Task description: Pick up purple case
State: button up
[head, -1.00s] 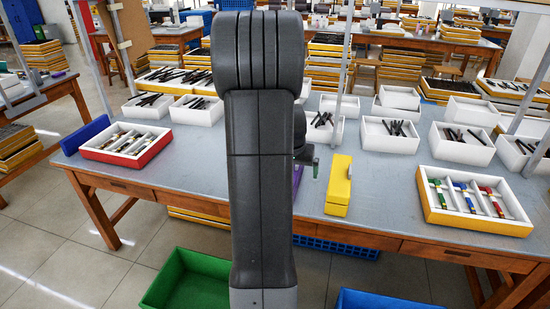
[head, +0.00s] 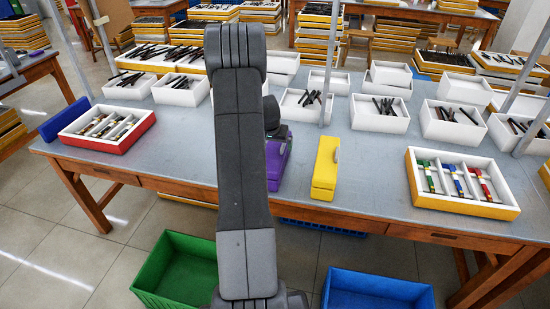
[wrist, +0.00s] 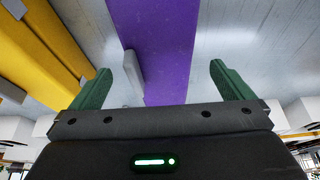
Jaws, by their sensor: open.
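The purple case (head: 278,165) lies on the table behind my arm, which hides its left part in the head view. In the wrist view the purple case (wrist: 160,30) runs between the two green fingers, with a grey tab on its left edge. My gripper (wrist: 160,72) is open, its fingers apart on either side of the case. No contact between fingers and case can be made out. In the head view the fingers are mostly hidden by my arm.
A yellow case (head: 326,170) lies close to the right of the purple one. White boxes with dark frames (head: 380,113) stand behind. A red tray (head: 130,145) is at left, a yellow-sided tray (head: 465,205) at right. Green (head: 180,270) and blue (head: 375,290) bins stand below.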

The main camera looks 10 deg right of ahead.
aim_at(275, 149)
jog(key=shift+p+x, duration=1.05)
jog(key=shift+x, duration=1.7)
jog(key=shift+w+d+r, duration=0.1)
jog(key=shift+w, duration=0.05)
jog(key=c, duration=1.2)
jog(key=shift+r+b, duration=1.1)
jog(key=shift+r, duration=3.95)
jog(key=shift+c, duration=0.2)
